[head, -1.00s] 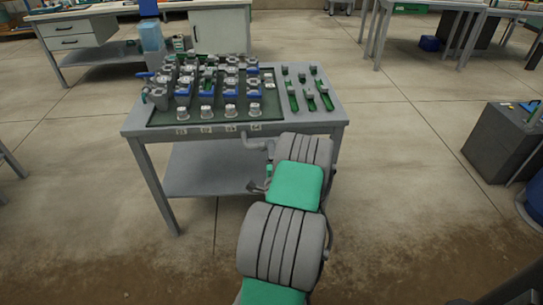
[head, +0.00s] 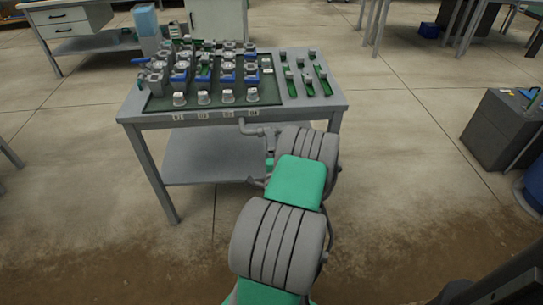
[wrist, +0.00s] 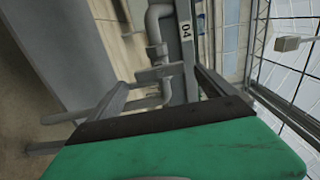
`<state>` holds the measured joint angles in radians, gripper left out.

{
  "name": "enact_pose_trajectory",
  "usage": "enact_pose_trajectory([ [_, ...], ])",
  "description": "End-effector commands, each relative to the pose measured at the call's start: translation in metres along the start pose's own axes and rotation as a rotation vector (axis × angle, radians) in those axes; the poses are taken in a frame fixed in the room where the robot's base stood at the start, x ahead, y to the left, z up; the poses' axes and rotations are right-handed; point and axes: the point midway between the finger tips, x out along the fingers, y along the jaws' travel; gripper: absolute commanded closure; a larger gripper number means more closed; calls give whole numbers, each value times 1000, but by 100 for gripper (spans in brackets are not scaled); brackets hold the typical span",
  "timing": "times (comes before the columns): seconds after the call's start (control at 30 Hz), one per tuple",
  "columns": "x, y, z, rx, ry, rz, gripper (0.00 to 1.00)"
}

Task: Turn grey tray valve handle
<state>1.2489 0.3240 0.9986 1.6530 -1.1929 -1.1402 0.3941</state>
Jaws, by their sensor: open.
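A grey pipe with an elbow (head: 246,129) hangs under the front edge of the work table, below the number labels. In the wrist view the grey pipe (wrist: 155,25) shows close up beside the label "04", with a flat grey piece (wrist: 160,73) across it that looks like the valve handle. My gripper (wrist: 165,90) is open, its two fingers spread on either side of this piece in the picture. I cannot tell whether they touch it. In the head view my green and grey arm hides most of the gripper and valve.
The work table (head: 133,115) carries a dark green tray (head: 160,104) with several grey and blue valve bodies and white caps. A lower shelf (head: 205,160) is below. A grey cabinet (head: 505,125) stands at right; floor between is clear.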

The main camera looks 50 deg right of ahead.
Motion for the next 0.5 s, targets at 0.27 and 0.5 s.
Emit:
enact_pose_trajectory([
  [0.27,-37,1,0,1,1,-1,5],
  [0.5,-39,0,0,-1,0,-1,5],
])
